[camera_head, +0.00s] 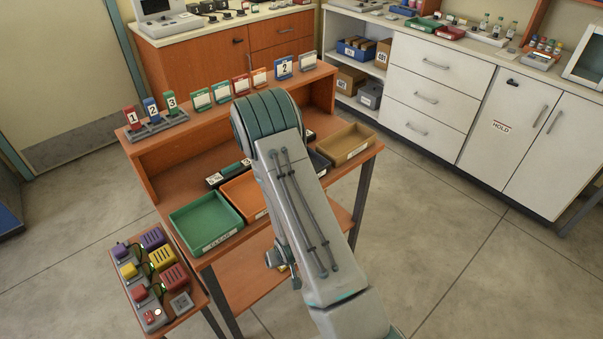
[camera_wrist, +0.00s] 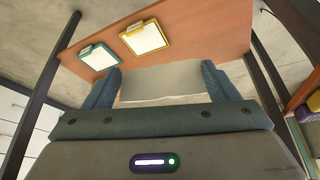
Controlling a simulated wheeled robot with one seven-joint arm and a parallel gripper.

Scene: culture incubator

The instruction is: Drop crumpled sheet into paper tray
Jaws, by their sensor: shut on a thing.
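In the wrist view, my gripper (camera_wrist: 161,72) is shut on a pale, off-white sheet (camera_wrist: 165,84). The sheet spans the gap between the two blue-grey fingers. In the head view, my arm covers the gripper and the sheet. Several trays stand in a row on the orange desk: a green tray (camera_head: 206,224), an orange tray (camera_head: 244,193), a dark tray (camera_head: 318,161) partly behind my arm, and a brown tray (camera_head: 346,146).
The desk's lower shelf (camera_wrist: 200,45) carries a teal-edged clipboard (camera_wrist: 98,56) and a yellow-edged clipboard (camera_wrist: 146,38). Dark desk legs (camera_wrist: 45,95) flank my gripper. A side stand with colored blocks (camera_head: 150,270) is at the left. The floor (camera_head: 470,270) at the right is clear.

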